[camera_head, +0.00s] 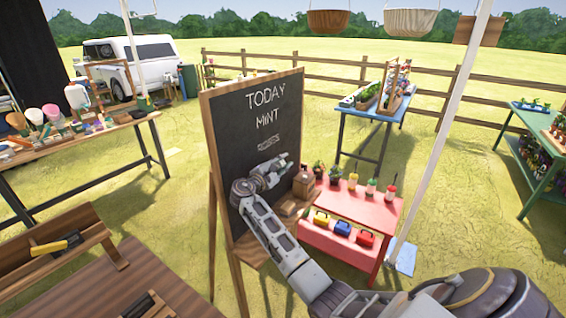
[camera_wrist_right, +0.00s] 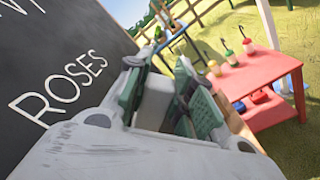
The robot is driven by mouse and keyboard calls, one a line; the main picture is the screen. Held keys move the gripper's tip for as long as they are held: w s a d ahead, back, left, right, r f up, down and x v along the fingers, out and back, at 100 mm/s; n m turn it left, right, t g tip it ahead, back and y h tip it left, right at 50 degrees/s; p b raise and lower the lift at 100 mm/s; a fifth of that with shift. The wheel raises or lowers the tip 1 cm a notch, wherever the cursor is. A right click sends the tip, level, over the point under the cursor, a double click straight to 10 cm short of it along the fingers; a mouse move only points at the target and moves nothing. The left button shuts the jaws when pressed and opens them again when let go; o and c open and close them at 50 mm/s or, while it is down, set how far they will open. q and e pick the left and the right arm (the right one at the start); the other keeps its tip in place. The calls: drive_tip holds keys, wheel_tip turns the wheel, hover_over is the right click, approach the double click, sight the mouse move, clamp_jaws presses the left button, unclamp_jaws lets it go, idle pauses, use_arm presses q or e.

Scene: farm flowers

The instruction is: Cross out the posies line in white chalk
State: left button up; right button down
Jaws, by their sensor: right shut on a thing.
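The chalkboard (camera_head: 228,125) stands on a wooden easel, with TODAY and MINT in white at the top. A third, smaller line (camera_head: 268,141) is too blurred to read in the head view. The right wrist view shows the word ROSES (camera_wrist_right: 62,85), with no stroke through it. I cannot make out a posies line. My right gripper (camera_head: 290,162) is in front of the board, below the third line. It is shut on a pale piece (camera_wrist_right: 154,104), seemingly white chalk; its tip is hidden. I cannot tell whether it touches the board. My left gripper is not in view.
A wooden box (camera_head: 304,184) is beside the board's right edge. The red table (camera_head: 375,207) behind holds plants and bottles, with toolboxes below. A bench (camera_head: 70,138) with tools stands left. A wooden tabletop (camera_head: 105,285) is at the lower left. A white pole (camera_head: 440,130) rises at right.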

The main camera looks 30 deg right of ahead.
drive_tip(key=shift+a, duration=0.15)
drive_tip(key=shift+p+v, duration=0.6)
drive_tip(key=shift+v, duration=0.85)
drive_tip(key=shift+a, duration=0.15)
drive_tip(key=shift+p+v, duration=0.6)
drive_tip(key=shift+v, duration=0.85)
drive_tip(key=s+d+p, duration=0.2)
drive_tip(key=s+p, duration=0.1)
drive_tip(key=s, duration=0.2)
drive_tip(key=shift+s+d+p, duration=0.15)
drive_tip(key=shift+s+p, duration=0.2)
drive_tip(key=shift+p, duration=0.05)
